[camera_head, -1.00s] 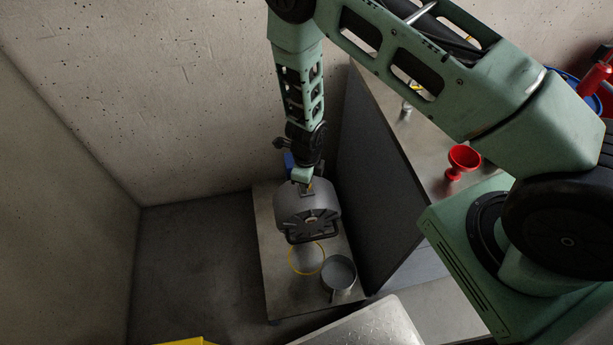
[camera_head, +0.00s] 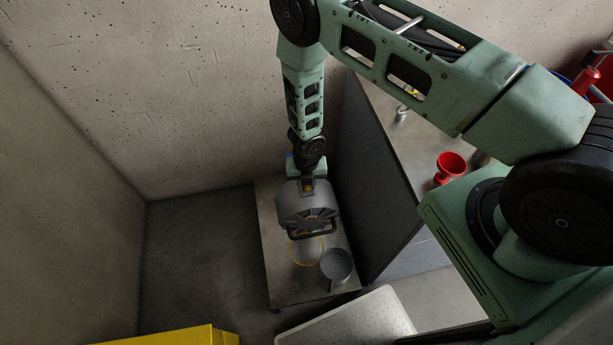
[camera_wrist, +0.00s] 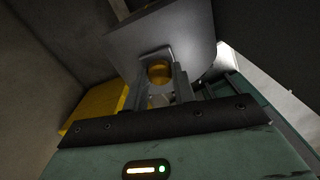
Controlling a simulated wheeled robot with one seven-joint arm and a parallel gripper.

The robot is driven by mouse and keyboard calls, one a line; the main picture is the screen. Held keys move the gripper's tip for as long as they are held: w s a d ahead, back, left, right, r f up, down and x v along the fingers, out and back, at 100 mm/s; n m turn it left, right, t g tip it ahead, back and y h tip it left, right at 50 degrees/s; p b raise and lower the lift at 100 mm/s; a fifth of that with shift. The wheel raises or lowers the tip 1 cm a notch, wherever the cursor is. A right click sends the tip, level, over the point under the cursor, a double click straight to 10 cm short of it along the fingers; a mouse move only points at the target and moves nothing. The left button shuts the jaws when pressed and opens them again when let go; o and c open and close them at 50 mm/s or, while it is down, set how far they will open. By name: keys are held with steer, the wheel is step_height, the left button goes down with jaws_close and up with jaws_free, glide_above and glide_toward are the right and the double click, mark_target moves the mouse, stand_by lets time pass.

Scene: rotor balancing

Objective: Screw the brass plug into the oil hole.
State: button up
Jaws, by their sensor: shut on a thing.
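A grey motor-like housing (camera_head: 308,204) with a carrying handle stands on a metal platform (camera_head: 284,285). It also fills the upper middle of the wrist view (camera_wrist: 190,30). My gripper (camera_head: 307,186) points down at the top of the housing. In the wrist view, my gripper (camera_wrist: 163,80) has its two fingers closed around the brass plug (camera_wrist: 159,72), which sits against the housing's surface. The oil hole itself is hidden, and I cannot tell how deep the plug sits.
A grey cup (camera_head: 336,266) and a yellow ring (camera_head: 306,257) are on the platform in front of the housing. A dark panel (camera_head: 370,190) rises close on the right, with a red funnel (camera_head: 449,167) on the bench beyond. A yellow object (camera_head: 175,337) is at bottom left.

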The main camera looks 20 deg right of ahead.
steer(key=m, duration=0.1)
steer(key=m+b, duration=0.1)
steer(key=m, duration=0.3)
steer(key=shift+f+b, duration=0.25)
steer(key=shift+b, duration=0.05)
steer(key=m, duration=0.3)
steer(key=shift+r+m+b, duration=0.2)
steer(key=shift+m+b, duration=0.15)
steer(key=shift+m, duration=0.05)
steer(key=m+b, duration=0.1)
steer(key=m, duration=0.3)
steer(key=shift+f+b, duration=0.2)
steer(key=shift+b, duration=0.2)
steer(key=m+b, duration=0.1)
steer(key=m, duration=0.5)
steer(key=shift+m+b, duration=0.35)
steer(key=shift+m, duration=0.05)
steer(key=m+b, duration=0.1)
steer(key=m, duration=0.5)
steer(key=o, duration=1.1)
steer(key=shift+r, duration=0.1)
steer(key=shift+c, duration=0.8)
steer(key=shift+r, duration=0.15)
